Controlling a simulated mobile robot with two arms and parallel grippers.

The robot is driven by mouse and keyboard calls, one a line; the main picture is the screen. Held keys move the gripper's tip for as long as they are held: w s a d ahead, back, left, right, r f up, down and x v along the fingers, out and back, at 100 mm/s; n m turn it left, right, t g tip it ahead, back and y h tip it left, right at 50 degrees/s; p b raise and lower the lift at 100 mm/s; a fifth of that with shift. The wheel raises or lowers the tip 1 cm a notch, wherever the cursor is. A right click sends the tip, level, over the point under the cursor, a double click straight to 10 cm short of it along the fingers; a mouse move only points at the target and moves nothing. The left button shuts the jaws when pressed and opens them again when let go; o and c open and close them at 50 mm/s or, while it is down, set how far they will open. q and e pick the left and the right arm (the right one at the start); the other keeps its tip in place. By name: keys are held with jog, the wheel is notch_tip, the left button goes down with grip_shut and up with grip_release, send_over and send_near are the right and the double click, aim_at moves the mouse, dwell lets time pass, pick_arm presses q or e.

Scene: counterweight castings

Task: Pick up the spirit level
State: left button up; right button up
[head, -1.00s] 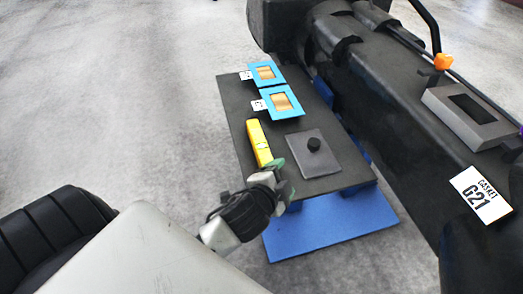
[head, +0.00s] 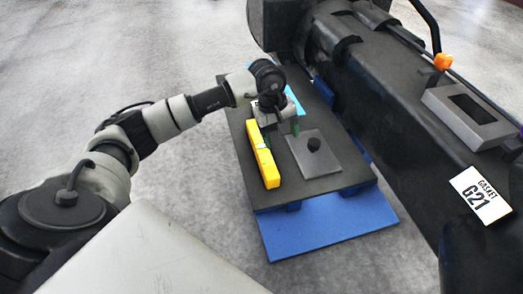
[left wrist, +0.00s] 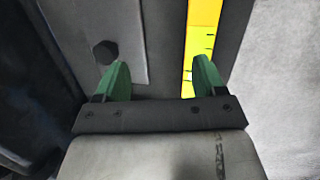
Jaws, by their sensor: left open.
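The yellow spirit level (head: 265,165) lies lengthwise on the left part of a dark grey bench top. In the left wrist view the level (left wrist: 203,25) runs up and down at the right, partly covered by one green finger. My left gripper (head: 282,133) is open above the bench, just right of the level's far half. In the wrist view my left gripper (left wrist: 163,78) has its fingers apart, with bare bench and a plate edge showing between them. Nothing is held. My right gripper is not in view.
A grey plate (head: 325,162) with a black knob (head: 313,144) lies right of the level. A blue frame (head: 296,99) is mostly hidden behind my left gripper. A large black casting (head: 390,105) bounds the right side. A blue board (head: 325,228) is below the bench.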

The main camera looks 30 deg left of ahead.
aim_at(262, 146)
pick_arm(q)
jog(key=a+y, duration=0.1)
jog(key=a, duration=0.1)
jog(key=a+r+y, duration=0.1)
jog(key=a, duration=0.2)
jog(key=shift+a+r, duration=0.1)
jog(key=shift+r, duration=0.05)
jog(key=shift+g+y, duration=0.3)
jog(key=shift+y, duration=0.1)
jog(key=f, duration=0.3)
jog(key=f+p, duration=0.1)
jog(key=shift+a+f, duration=0.2)
jog(key=shift+a, duration=0.1)
notch_tip(262, 146, down, 6)
jog(key=shift+r+p, duration=0.25)
jog(key=shift+p, duration=0.85)
jog(key=shift+f, duration=0.3)
jog(key=c, duration=1.1)
jog(key=shift+w, duration=0.1)
jog(key=shift+c, duration=0.6)
jog(key=shift+r, duration=0.15)
